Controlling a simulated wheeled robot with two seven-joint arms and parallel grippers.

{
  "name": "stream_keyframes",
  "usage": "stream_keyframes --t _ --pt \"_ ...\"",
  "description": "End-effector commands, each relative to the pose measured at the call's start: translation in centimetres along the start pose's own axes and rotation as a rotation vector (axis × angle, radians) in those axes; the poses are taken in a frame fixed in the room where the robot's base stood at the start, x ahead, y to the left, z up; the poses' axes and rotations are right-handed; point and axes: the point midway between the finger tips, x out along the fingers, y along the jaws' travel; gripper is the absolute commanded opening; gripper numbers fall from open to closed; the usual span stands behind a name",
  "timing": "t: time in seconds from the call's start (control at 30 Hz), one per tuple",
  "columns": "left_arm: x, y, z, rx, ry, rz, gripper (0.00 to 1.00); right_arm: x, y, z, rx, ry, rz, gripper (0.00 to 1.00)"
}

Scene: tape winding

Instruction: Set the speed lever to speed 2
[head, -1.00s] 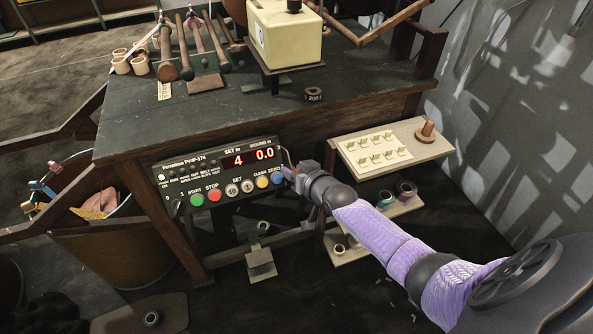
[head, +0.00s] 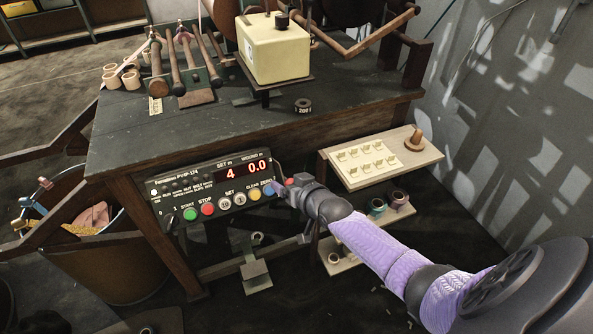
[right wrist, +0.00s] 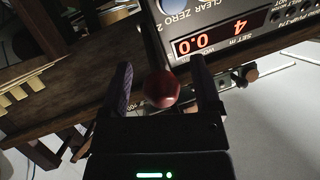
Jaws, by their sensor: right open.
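The speed lever shows as a red ball knob (right wrist: 162,89) on a thin rod, beside the right end of the control panel. In the head view the red knob (head: 289,182) is small and partly covered by my right gripper (head: 283,188). In the right wrist view my right gripper (right wrist: 159,66) is open, with the knob between its two fingers; I cannot tell whether either finger touches it. The control panel (head: 213,186) shows 4 and 0.0 in red digits. The lever's speed marks are not readable. My left gripper is not in view.
A shelf (head: 425,158) with small pale pieces stands right of the lever, with tape rolls below. A bin (head: 110,260) stands at left.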

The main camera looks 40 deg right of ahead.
Motion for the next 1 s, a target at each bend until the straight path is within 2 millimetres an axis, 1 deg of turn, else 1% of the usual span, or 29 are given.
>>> stream_keyframes --t 0.03,0.2,0.3,0.4,0.5,0.7,0.9,0.93,0.97,1.0 --pt "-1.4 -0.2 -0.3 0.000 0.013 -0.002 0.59 -1.2 -0.2 -0.8 0.000 0.002 -0.001 0.81" --pt "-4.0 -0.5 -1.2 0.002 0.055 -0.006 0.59 -5.2 -0.3 -0.9 0.000 0.002 -0.001 0.81" --pt "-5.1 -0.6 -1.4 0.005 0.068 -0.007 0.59 -7.1 -0.2 -0.7 0.000 0.001 -0.001 0.81" --pt "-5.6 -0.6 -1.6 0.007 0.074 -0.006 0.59 -8.3 -0.1 -0.5 0.001 0.003 -0.001 0.81" --pt "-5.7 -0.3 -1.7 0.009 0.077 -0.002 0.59 -8.8 -0.1 -0.3 0.001 0.003 -0.001 0.81" --pt "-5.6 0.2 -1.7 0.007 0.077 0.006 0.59 -8.8 0.0 -0.1 0.001 0.002 -0.001 0.81" --pt "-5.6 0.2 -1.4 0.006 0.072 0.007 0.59 -8.8 0.0 0.0 -0.001 -0.002 0.001 0.81" --pt "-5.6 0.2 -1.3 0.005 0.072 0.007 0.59 -8.8 0.1 0.5 -0.004 -0.013 0.006 0.81" --pt "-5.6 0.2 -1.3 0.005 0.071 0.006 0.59 -8.9 0.3 1.4 -0.011 -0.034 0.015 0.81" --pt "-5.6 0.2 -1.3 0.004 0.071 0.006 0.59 -9.3 0.8 3.3 -0.028 -0.081 0.034 0.81"
